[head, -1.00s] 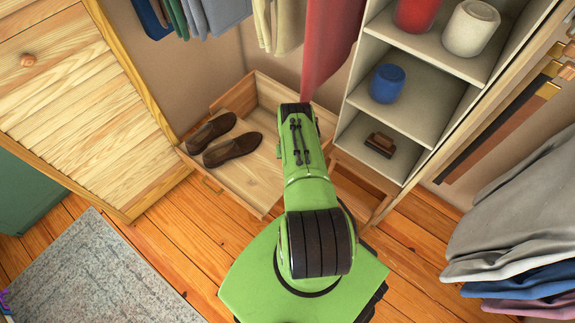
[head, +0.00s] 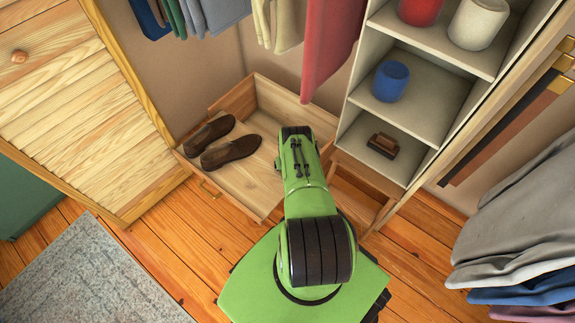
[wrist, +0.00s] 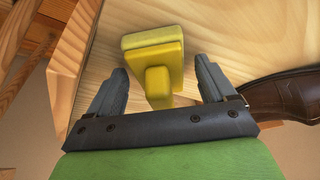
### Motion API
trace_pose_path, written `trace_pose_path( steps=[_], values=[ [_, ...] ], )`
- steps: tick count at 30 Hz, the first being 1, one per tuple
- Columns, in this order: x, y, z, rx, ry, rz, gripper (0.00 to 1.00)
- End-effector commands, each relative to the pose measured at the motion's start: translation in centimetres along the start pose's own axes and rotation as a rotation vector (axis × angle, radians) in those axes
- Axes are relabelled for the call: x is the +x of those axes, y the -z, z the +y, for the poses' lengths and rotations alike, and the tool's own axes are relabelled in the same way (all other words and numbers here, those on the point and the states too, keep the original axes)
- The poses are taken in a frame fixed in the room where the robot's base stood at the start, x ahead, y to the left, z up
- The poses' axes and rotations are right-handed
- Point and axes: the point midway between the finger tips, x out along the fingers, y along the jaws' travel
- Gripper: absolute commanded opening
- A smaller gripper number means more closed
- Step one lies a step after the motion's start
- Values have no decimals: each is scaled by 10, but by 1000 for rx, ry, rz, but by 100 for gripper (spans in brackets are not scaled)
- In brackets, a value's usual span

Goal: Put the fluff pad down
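The fluff pad (wrist: 155,55), a yellow block with a narrower yellow grip, shows in the wrist view against the pale wood floor of the open drawer (head: 262,185). My gripper (wrist: 160,82) is open, its two dark fingers standing either side of the pad's grip with a gap on both sides. The pad appears to rest on the drawer floor, apart from the fingers. In the head view my arm reaches over the drawer and hides the pad and the fingers.
Two brown shoes (head: 230,151) lie in the drawer's left part; one shows close to my right finger in the wrist view. A shelf unit (head: 420,119) at the right holds a blue jar (head: 390,81) and a brown brush (head: 383,145). Clothes hang above the drawer.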

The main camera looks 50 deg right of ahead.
Motion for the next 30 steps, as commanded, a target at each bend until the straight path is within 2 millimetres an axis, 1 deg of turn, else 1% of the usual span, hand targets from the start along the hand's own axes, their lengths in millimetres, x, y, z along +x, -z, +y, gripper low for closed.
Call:
trace_pose_path(
  steps=[5,7,8,11,12,15,18,21,24,26,27,29,30],
  values=[
    [-1,1,0,0,0,0,84],
    [-7,2,0,0,0,0,84],
    [-13,3,0,0,0,-1,84],
    [-39,5,0,-1,0,-1,84],
    [-51,5,0,-1,-1,-2,84],
    [-80,5,0,-1,-1,-1,84],
    [-103,4,0,-1,-1,-2,84],
    [-117,3,0,0,0,-1,84],
    [-124,4,0,-1,0,1,84],
    [-133,15,-4,-9,4,7,84],
    [-143,30,-10,-21,9,13,84],
    [-169,61,-24,-47,20,21,84],
    [-192,83,-37,-70,30,27,84]
  ],
)
